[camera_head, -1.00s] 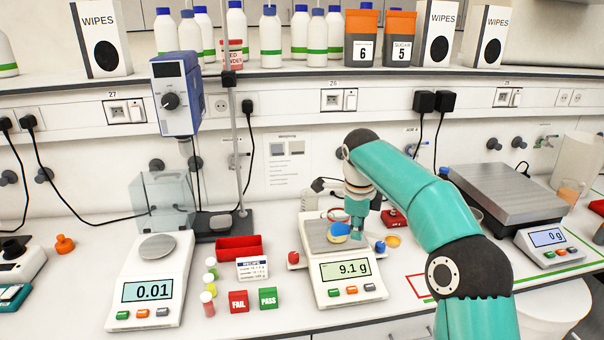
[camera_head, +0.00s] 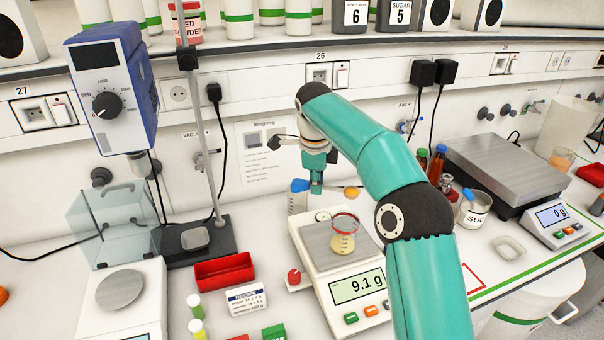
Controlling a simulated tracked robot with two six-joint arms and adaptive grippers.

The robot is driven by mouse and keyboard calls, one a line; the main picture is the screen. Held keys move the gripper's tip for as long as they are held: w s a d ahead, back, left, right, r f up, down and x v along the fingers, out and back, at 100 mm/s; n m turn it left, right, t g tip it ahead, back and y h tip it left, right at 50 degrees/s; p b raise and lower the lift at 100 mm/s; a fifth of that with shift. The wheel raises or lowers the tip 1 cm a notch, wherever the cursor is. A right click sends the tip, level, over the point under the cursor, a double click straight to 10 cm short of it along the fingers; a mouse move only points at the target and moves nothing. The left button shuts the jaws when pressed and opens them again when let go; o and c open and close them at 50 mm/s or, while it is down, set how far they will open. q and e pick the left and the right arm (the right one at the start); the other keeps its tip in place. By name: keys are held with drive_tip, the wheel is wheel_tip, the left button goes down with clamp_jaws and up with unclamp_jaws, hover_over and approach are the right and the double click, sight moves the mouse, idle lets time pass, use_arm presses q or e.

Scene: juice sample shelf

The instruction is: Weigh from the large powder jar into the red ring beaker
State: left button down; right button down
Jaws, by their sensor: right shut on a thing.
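The red ring beaker (camera_head: 343,240) stands upright on the balance (camera_head: 357,286), with yellowish content inside. The balance reads 9.1 g. My right gripper (camera_head: 316,187) is behind and left of the beaker, above the bench. It is shut on what looks like a spoon (camera_head: 352,193), with a blue end at left and a tan-orange end at right, held clear of the beaker. A white jar (camera_head: 474,211) with a label starting "SU" stands at right, with a blue-ended tool in it. I cannot tell which jar is the large powder jar. My left gripper is not in view.
A larger scale (camera_head: 508,175) reading 0 g stands at right. A red tray (camera_head: 225,273), a recipe card (camera_head: 246,299) and small vials are left of the balance. A stand with a blue stirrer (camera_head: 112,88) rises at left. Small bottles (camera_head: 436,163) stand behind my arm.

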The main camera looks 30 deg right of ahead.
drive_tip(key=shift+w, duration=0.1)
drive_tip(key=f+t+h+b, duration=0.1)
drive_tip(key=b, duration=0.1)
drive_tip(key=f+t+b, duration=0.1)
drive_tip(key=b, duration=0.1)
drive_tip(key=shift+a+h, duration=0.3)
drive_tip(key=shift+h, duration=0.1)
idle(1.0)
drive_tip(key=t+h+b, duration=0.1)
drive_tip(key=b, duration=0.6)
drive_tip(key=r+t+h+b, duration=0.1)
drive_tip(key=b, duration=0.3)
drive_tip(key=shift+s+a+t+h, duration=0.25)
drive_tip(key=shift+t+h, duration=0.05)
idle(0.6)
